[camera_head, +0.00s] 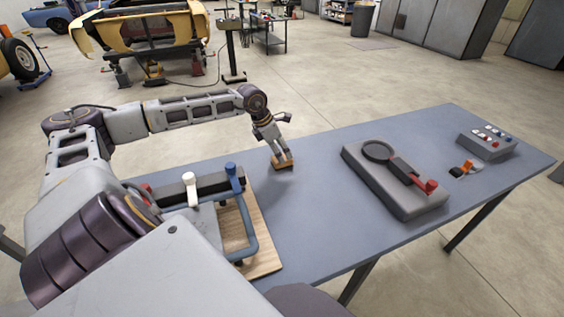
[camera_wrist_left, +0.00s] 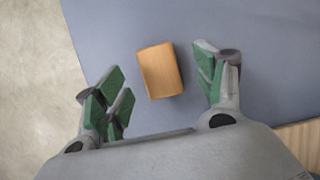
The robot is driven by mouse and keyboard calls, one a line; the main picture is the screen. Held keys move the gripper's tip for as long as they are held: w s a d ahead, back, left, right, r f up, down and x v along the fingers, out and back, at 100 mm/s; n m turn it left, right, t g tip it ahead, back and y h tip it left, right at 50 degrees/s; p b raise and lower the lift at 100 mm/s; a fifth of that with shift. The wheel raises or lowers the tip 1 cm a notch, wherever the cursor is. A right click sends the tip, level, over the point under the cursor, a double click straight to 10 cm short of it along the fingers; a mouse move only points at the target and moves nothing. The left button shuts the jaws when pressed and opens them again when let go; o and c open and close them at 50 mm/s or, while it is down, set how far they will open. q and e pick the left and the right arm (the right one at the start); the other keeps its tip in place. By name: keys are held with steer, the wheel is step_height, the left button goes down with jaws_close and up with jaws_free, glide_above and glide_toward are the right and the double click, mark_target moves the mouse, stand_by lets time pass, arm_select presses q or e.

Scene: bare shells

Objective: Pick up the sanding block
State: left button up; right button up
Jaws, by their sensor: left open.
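The sanding block is a small orange-brown block. In the left wrist view the sanding block (camera_wrist_left: 160,71) lies on the blue-grey table between and a little beyond my two green-padded fingertips, apart from both. In the head view the sanding block (camera_head: 282,164) shows low at the tip of my left gripper (camera_head: 281,154), which points down at it and hides part of it. My left gripper (camera_wrist_left: 160,86) is open and empty, with clear gaps on both sides of the block. My right gripper is not in view.
A wooden board (camera_head: 236,222) with a blue-handled frame stands at the table's left. A grey fixture with a red lever (camera_head: 395,183) sits right of centre. A grey box with buttons (camera_head: 487,141) and a small orange-black part (camera_head: 466,168) are farther right. The table (camera_head: 318,200) is clear between.

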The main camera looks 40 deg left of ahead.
arm_select(q)
steer(key=shift+x, duration=2.5)
steer(key=shift+a, duration=0.2)
steer(key=shift+c, duration=0.3)
steer(key=c, duration=1.1)
steer(key=shift+o, duration=0.2)
steer(key=shift+r, duration=5)
